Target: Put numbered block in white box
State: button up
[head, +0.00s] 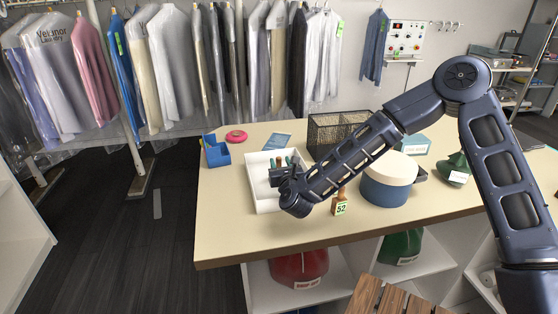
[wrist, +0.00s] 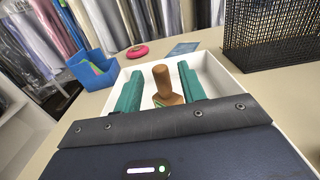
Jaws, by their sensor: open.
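A white box (head: 255,186) stands on the table; its rim also shows in the wrist view (wrist: 222,76). My gripper (head: 281,162) is over the box, its green fingers apart. In the wrist view, a block with a brown wooden handle (wrist: 162,80) stands inside the box area between the open fingers. Its base is partly hidden by my gripper, and its number cannot be read. Whether the fingers touch it cannot be told. Another block (head: 340,208), with a wooden handle and the number 52, stands upright on the table to the right of the box.
A blue bin (head: 216,154), a pink ring (head: 236,136) and a blue card (head: 277,141) lie left and behind. A black wire basket (head: 335,130), a round blue and cream box (head: 387,185) and a green iron-like object (head: 455,168) stand right. The front left tabletop is clear.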

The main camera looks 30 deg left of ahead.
jog(key=v, duration=0.8)
jog(key=shift+s+d, duration=0.25)
jog(key=shift+s, duration=0.05)
jog(key=shift+w+r, duration=0.1)
